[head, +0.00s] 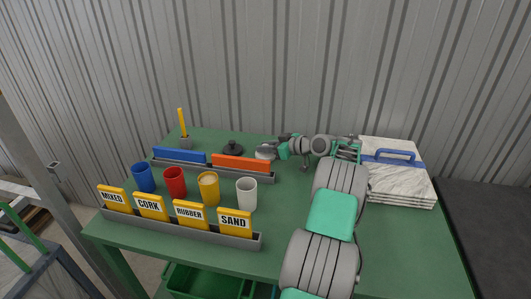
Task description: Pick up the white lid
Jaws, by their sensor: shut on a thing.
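The white lid (264,154) is at the back middle of the green table, just behind the right end of the orange bar. My arm reaches in from the right, and my gripper (272,147) is shut on the white lid, covering part of it. I cannot tell whether the lid touches the table or is slightly above it. A white cup (246,194) stands upright in front, at the right end of a row with a yellow cup (208,188), a red cup (175,182) and a blue cup (143,178).
A dark round lid-like piece (232,149) sits left of my gripper. A grey rack holds a blue bar (179,155) and an orange bar (240,163). Labelled yellow signs (190,214) line the front. White slabs with a blue handle (394,157) lie right. Corrugated wall (300,60) stands behind.

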